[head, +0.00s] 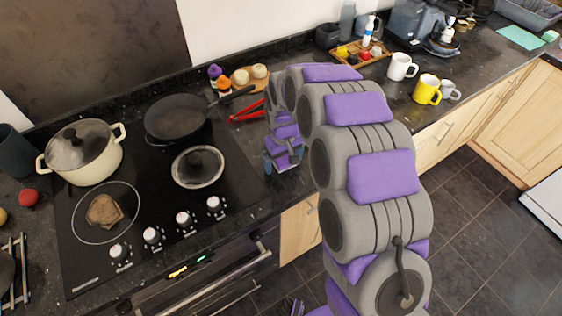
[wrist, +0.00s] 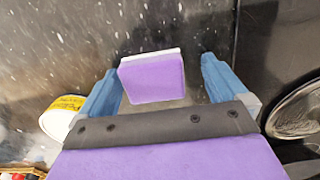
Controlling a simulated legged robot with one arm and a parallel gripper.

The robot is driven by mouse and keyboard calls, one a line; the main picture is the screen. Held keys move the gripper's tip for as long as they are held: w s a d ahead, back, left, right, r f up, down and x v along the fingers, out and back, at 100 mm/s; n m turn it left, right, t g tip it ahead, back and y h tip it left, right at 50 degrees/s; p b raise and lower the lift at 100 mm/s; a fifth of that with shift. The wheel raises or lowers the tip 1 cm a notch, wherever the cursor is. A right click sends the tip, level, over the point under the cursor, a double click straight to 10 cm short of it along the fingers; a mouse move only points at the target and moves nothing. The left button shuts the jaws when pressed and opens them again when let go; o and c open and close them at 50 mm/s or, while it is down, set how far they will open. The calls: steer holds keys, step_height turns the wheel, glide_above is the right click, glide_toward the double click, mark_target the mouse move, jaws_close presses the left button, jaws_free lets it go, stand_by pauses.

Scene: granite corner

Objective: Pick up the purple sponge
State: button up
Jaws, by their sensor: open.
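The purple sponge (wrist: 153,80), with a pale edge along its far side, lies on the dark speckled counter in the wrist view. It shows between the two blue fingers of my gripper (wrist: 160,66), closer to the left finger. The gripper is open, and I see no finger clearly pressing on the sponge. In the head view my gripper (head: 283,166) points down over the counter strip just right of the stove.
The black stove (head: 150,215) is left of my gripper, with a lidded pan (head: 197,167), a frying pan (head: 176,118) and a cream pot (head: 82,150). Red tongs (head: 247,112) lie behind the gripper. A yellow mug (head: 427,90) and white mug (head: 401,66) stand right of my arm.

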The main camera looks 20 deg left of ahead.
mark_target(286, 161)
steer(key=shift+d, duration=0.6)
steer(key=shift+d+r, duration=0.1)
steer(key=shift+d, duration=0.25)
steer(key=shift+c, duration=1.4)
steer(key=shift+a, duration=0.5)
steer(key=c, duration=0.6)
steer(key=shift+d, duration=0.1)
steer(key=shift+c, duration=1.1)
steer(key=shift+r, duration=0.45)
step_height(286, 161, up, 3)
steer(key=shift+r+p, duration=0.1)
steer(key=shift+p, duration=0.65)
steer(key=s+p, duration=0.1)
steer(key=s, duration=0.4)
steer(key=s+a, duration=0.1)
steer(key=s, duration=0.4)
steer(key=s+r+p, duration=0.1)
steer(key=s, duration=0.5)
steer(key=shift+a+p, duration=0.25)
steer(key=shift+p, duration=0.05)
